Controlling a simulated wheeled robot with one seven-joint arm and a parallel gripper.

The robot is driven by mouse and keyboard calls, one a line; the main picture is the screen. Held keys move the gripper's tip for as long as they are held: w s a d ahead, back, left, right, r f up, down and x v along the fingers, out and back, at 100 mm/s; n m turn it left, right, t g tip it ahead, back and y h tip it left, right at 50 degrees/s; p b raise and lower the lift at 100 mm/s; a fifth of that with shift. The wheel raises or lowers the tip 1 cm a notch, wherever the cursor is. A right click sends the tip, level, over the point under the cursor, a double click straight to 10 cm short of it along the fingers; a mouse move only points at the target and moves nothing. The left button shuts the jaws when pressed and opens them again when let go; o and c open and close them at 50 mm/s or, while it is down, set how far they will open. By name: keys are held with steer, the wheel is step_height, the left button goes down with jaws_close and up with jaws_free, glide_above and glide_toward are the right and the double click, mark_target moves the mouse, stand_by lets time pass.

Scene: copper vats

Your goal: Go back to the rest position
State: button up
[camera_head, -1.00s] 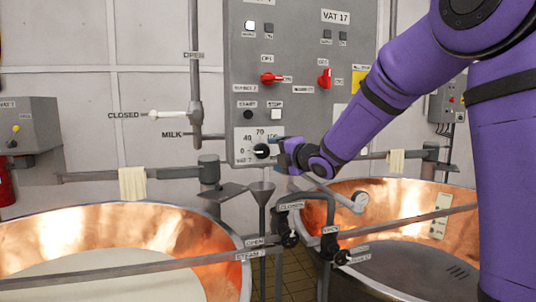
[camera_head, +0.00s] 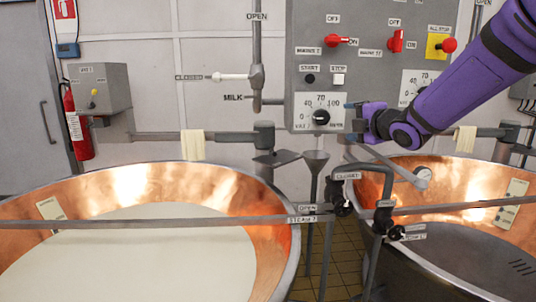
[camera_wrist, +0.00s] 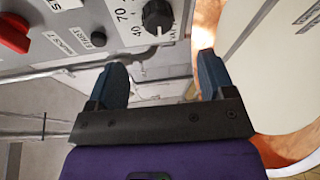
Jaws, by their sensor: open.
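My purple arm reaches in from the right in the head view. My gripper (camera_head: 352,118) is in front of the lower part of the grey control panel (camera_head: 375,70), just right of a black dial knob (camera_head: 321,117). In the wrist view my gripper (camera_wrist: 163,80) has its two dark blue fingers spread apart with nothing between them. The same knob (camera_wrist: 157,16) shows beyond the fingertips, apart from them.
A copper vat (camera_head: 262,240) with white liquid is at the left, another copper vat (camera_head: 480,180) at the right. Valve pipes (camera_head: 388,190) and a funnel (camera_head: 315,160) stand between them, close below my gripper. A red fire extinguisher (camera_head: 77,130) hangs at the far left.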

steer(key=s+d+m+g+h, duration=0.2)
steer(key=s+m+h, duration=0.1)
steer(key=s+m, duration=0.5)
steer(key=s+d+m+g+h, duration=0.25)
steer(key=s+m, duration=0.35)
steer(key=s, duration=0.4)
steer(key=s+a+f+m+g, duration=0.1)
steer(key=s+f+m+g, duration=0.1)
steer(key=s, duration=0.7)
steer(key=s+a+f+m+g, duration=0.1)
steer(key=s+f+m+g, duration=0.2)
steer(key=s+m, duration=0.4)
steer(key=s+g, duration=0.1)
steer(key=s, duration=0.2)
steer(key=shift+s+a+f, duration=0.15)
steer(key=shift+a+f, duration=0.1)
steer(key=shift+f, duration=0.1)
